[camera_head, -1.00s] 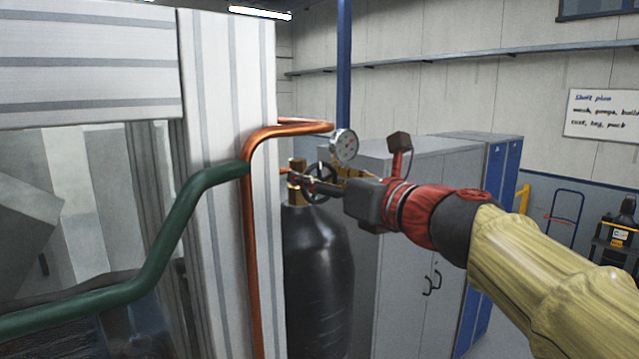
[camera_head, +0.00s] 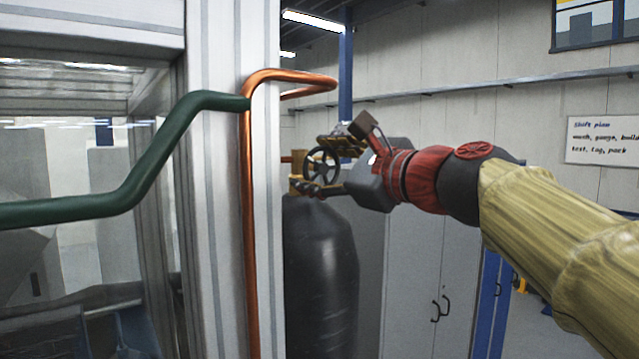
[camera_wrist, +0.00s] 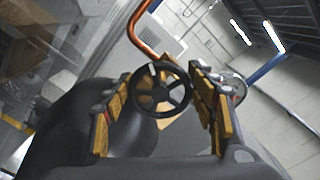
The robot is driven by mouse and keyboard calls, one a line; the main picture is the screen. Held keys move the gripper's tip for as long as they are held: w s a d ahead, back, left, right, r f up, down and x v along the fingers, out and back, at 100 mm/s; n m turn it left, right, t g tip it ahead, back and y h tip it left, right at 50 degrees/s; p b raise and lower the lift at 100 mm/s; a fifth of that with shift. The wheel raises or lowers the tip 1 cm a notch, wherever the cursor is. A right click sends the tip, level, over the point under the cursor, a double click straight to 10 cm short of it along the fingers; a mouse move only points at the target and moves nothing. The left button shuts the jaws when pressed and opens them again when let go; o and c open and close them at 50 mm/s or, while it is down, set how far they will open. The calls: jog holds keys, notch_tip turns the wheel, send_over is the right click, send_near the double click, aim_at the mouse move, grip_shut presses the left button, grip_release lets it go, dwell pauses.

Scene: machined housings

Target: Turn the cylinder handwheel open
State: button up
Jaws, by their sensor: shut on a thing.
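The black spoked handwheel (camera_head: 321,166) sits at the brass valve (camera_head: 296,178) on top of the dark cylinder (camera_head: 318,270). My gripper (camera_head: 328,168) reaches in from the right with one finger above the wheel and one below. It is shut on the handwheel. In the wrist view the handwheel (camera_wrist: 161,88) lies between the two yellow-padded fingers of my gripper (camera_wrist: 160,105). Its rim and spokes show clearly there. The brass valve is partly hidden behind the wheel.
A copper pipe (camera_head: 248,220) bends around the pale frame post (camera_head: 205,180) left of the cylinder. A green rail (camera_head: 150,170) crosses the left side. A round gauge (camera_wrist: 236,86) shows just beyond the right finger. Grey cabinets (camera_head: 420,270) stand behind my arm.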

jog(key=n+b, duration=0.2)
jog(key=n, duration=0.1)
jog(key=n+b, duration=0.2)
jog(key=b, duration=0.1)
jog(key=shift+a+f+n, duration=0.1)
jog(key=shift+f+n, duration=0.3)
jog(key=n+b, duration=0.4)
jog(key=n, duration=0.1)
jog(key=shift+f+b, duration=0.25)
jog(key=shift+b, duration=0.1)
jog(key=n+b, duration=0.4)
jog(key=n, duration=0.1)
jog(key=shift+f+n, duration=0.15)
jog(key=shift+n, duration=0.25)
jog(key=n+b, duration=0.1)
jog(key=n, duration=0.1)
jog(key=n+b, duration=0.1)
jog(key=n, duration=0.2)
jog(key=shift+w+f+n+b, duration=0.1)
jog(key=shift+w+n+b, duration=0.1)
jog(key=shift+n+b, duration=0.15)
jog(key=o, duration=1.2)
jog(key=shift+s+d, duration=0.1)
jog(key=shift+d, duration=0.1)
jog(key=shift+c, duration=0.2)
jog(key=shift+r, duration=0.2)
